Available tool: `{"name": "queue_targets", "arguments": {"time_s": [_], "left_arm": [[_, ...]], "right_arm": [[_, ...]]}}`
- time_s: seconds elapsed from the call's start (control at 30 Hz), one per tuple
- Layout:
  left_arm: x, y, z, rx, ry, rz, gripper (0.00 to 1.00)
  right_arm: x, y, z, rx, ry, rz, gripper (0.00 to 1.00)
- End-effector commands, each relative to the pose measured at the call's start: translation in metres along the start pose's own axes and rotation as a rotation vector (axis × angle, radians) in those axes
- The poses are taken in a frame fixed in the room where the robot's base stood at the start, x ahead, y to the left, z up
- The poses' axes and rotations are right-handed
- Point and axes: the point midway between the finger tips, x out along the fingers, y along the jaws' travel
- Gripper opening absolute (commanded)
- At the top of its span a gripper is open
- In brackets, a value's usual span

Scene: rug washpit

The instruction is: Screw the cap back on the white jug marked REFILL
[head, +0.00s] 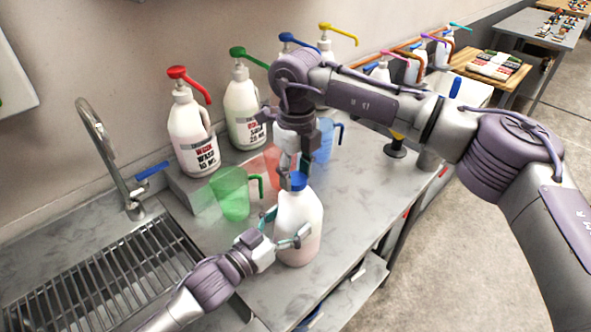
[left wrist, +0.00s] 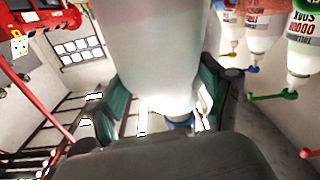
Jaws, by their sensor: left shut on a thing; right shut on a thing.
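The white jug (head: 301,222) stands upright on the grey counter, with pinkish liquid low inside. Its REFILL marking does not show. My left gripper (head: 284,225) is shut around the jug's body from the front left. In the left wrist view the jug (left wrist: 160,60) appears upside down between the teal fingers. The blue cap (head: 298,182) is at the jug's mouth, and my right gripper (head: 295,172) is shut on it from above. The cap also shows in the left wrist view (left wrist: 178,123). I cannot tell whether its threads are engaged.
A green measuring jug (head: 233,197) stands just left of the white jug, and a blue one (head: 324,143) behind. Pump bottles with red (head: 192,135) and green (head: 243,108) tops line the wall. A grated sink (head: 105,280) lies left. Some counter to the right is clear.

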Motion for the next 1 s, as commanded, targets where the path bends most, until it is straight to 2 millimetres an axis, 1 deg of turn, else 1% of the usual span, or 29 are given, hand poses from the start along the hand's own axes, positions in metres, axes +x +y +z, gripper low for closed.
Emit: {"name": "queue_targets", "arguments": {"time_s": [0.1, 0.13, 0.27, 0.37, 1.0], "left_arm": [[0.0000, 0.0000, 0.0002, 0.002, 0.000, 0.000, 0.18], [0.0000, 0.0000, 0.0002, 0.002, 0.000, 0.000, 0.00], [0.0000, 0.0000, 0.0002, 0.002, -0.001, 0.000, 0.00], [0.0000, 0.0000, 0.0002, 0.002, -0.001, 0.000, 0.00], [0.0000, 0.0001, 0.0003, 0.003, -0.001, 0.000, 0.00]], "right_arm": [[0.0028, -0.0001, -0.0002, 0.000, 0.001, 0.000, 0.34], [0.0030, -0.0001, -0.0002, 0.000, 0.001, 0.000, 0.34], [0.0027, -0.0002, -0.0002, 0.047, 0.000, 0.000, 0.34], [0.0027, -0.0005, -0.0003, 0.192, -0.003, 0.000, 0.34], [0.0034, -0.0020, -0.0022, 1.683, -0.028, 0.004, 0.34]]}}
